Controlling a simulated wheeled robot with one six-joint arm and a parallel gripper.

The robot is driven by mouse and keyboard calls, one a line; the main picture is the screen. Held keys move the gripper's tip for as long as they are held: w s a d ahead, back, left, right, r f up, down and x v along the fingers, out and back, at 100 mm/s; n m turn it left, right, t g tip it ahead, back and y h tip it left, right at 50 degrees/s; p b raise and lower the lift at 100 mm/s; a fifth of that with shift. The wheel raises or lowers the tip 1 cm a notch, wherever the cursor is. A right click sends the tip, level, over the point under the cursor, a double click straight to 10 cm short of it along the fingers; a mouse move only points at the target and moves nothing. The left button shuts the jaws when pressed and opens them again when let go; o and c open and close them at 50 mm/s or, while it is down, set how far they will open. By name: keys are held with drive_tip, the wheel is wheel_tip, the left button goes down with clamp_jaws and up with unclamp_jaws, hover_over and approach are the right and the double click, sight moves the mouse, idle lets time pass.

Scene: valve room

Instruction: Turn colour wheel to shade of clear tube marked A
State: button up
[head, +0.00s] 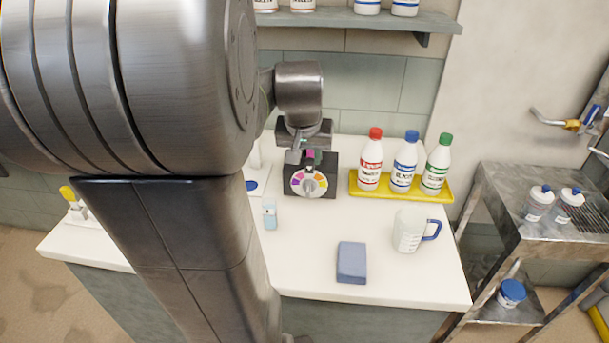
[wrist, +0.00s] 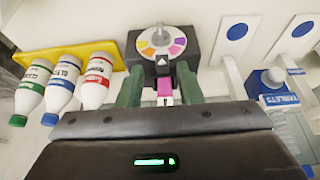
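The colour wheel (head: 308,184) is on the front of a dark box (head: 328,166) on the counter. It has yellow, orange, pink and purple segments and a grey centre knob. In the wrist view the wheel (wrist: 163,42) is just beyond my fingers, with a small white triangle on the box beside it. A magenta patch (wrist: 165,88) with white below it shows between the fingers; I cannot tell if it is a tube. No mark A is readable. My gripper (wrist: 159,84) is open, its two green fingers apart and off the wheel. In the head view my gripper (head: 299,150) is over the box.
A yellow tray (head: 400,196) with red-, blue- and green-capped bottles stands right of the box. A small pale-blue container (head: 270,214), a blue block (head: 352,263) and a jug (head: 409,232) are in front. A shelf (head: 360,20) is above. My arm hides the counter's left.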

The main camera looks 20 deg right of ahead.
sight(308, 184)
drive_tip(key=x, duration=1.3)
drive_tip(key=shift+r, duration=0.1)
drive_tip(key=c, duration=0.6)
